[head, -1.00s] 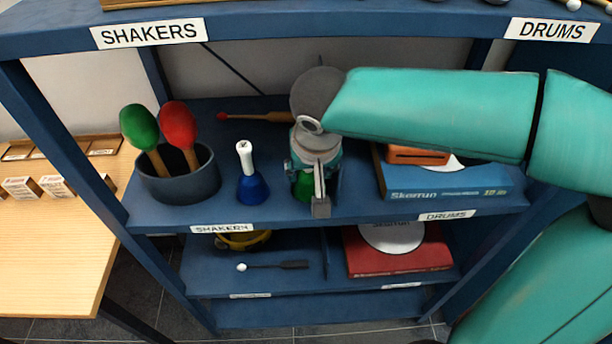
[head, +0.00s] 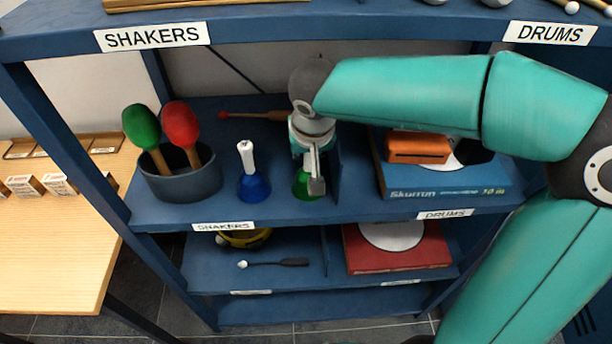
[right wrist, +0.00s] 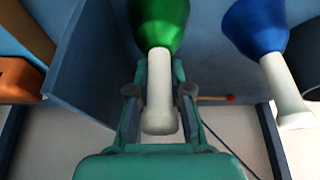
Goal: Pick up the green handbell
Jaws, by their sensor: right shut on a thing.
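The green handbell (head: 303,186) stands on the upper open shelf of the blue rack, mostly hidden by my right gripper in the head view. In the right wrist view its green bell (right wrist: 160,22) and white handle (right wrist: 159,92) show between the two fingers. My right gripper (head: 314,180) is shut on the white handle; it also shows in the right wrist view (right wrist: 159,98). I cannot tell whether the bell is clear of the shelf. My left gripper is not in view.
A blue handbell (head: 252,182) with a white handle stands close on the left. A dark pot (head: 180,184) holds a green and a red maraca. A divider (right wrist: 90,62) is beside the green bell. A blue box (head: 440,180) with an orange block (head: 418,148) lies on the right.

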